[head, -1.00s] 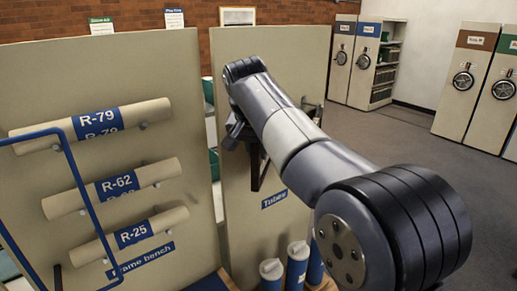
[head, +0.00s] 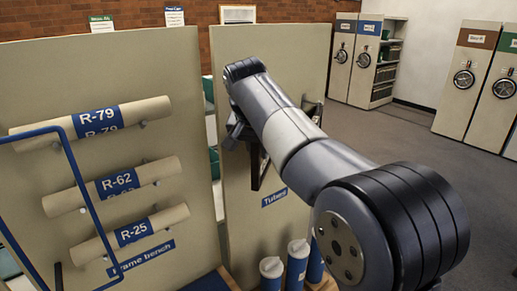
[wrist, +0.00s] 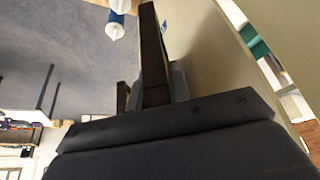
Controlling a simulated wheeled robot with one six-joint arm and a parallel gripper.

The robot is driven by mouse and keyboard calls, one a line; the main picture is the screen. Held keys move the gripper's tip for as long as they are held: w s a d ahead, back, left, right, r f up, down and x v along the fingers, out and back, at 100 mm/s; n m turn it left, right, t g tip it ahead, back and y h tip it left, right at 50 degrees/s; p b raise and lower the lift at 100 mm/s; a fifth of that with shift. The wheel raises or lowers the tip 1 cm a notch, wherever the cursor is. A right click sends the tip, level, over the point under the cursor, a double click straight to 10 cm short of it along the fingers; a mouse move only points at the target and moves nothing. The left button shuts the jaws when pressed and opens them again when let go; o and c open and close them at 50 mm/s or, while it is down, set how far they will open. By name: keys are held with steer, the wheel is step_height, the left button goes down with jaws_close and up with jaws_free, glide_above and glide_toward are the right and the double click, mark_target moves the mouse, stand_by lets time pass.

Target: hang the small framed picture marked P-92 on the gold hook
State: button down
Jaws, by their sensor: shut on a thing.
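My gripper (head: 250,148) is in front of the beige panel labelled "Tubes", partly hidden behind my own arm in the head view. It is shut on a dark-framed picture (head: 261,172), which hangs below it close to the panel and is seen nearly edge-on. In the wrist view the dark frame (wrist: 152,58) stands out from between the jaws, edge-on, beside the beige panel surface. Whether it touches the panel cannot be told. The P-92 mark is not readable. The gold hook is not visible in either view.
The "Tubes" panel (head: 300,120) has upright white-and-blue tubes (head: 298,262) at its foot. The left panel (head: 120,70) holds rolls marked R-79 (head: 95,119), R-62 (head: 115,185) and R-25 (head: 130,233). A blue rail (head: 82,185) crosses in front. Open floor (head: 400,140) lies right, before shelving units (head: 465,80).

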steer(key=shift+w+a+f, duration=0.2)
steer(key=shift+a+f, duration=0.1)
steer(key=shift+f, duration=0.2)
stand_by(0.5)
